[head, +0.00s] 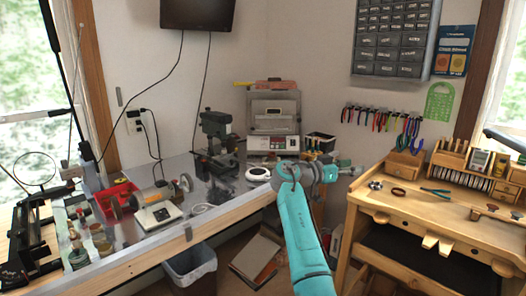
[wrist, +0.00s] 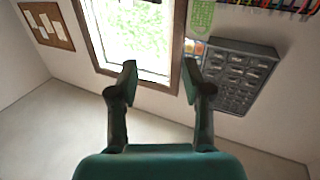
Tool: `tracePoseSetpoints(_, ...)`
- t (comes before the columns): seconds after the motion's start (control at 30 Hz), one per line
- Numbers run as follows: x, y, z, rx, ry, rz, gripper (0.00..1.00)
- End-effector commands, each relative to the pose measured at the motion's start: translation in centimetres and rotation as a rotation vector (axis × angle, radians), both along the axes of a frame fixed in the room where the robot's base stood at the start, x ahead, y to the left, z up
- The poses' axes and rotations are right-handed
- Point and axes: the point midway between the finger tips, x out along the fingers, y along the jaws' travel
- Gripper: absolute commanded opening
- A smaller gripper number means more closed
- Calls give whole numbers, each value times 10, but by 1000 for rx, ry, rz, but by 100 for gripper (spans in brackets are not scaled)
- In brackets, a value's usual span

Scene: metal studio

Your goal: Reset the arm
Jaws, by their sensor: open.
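My teal arm (head: 303,240) rises from the bottom of the head view, with its upper joint in front of the gap between the two benches. In the wrist view my gripper (wrist: 159,82) has its two dark fingers spread apart with nothing between them. The wrist view looks upside down: a window (wrist: 135,35) shows beyond and between the fingers, and a grey drawer cabinet (wrist: 235,75) is to their right. The gripper touches nothing that I can see. Its fingers are hard to make out in the head view.
A metal-topped bench (head: 140,245) with machines stands at left. A wooden workbench (head: 430,215) with pliers and tool racks is at right. A bin (head: 190,268) stands on the floor below. The wall drawer cabinet (head: 393,40) hangs above a row of pliers (head: 380,117).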

Motion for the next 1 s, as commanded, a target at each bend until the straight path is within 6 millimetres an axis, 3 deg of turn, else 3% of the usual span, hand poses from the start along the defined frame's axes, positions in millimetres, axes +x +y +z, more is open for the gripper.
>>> tracePoseSetpoints(0.27, -1, -2, -58, 6, 67, 68, 49)
tracePoseSetpoints(0.47, -7, -2, -122, 14, 140, 150, 49)
tracePoseSetpoints(0.77, -48, 1, -267, 38, 291, 350, 49)
tracePoseSetpoints(1.0, -105, 8, -367, 62, 386, 512, 49)
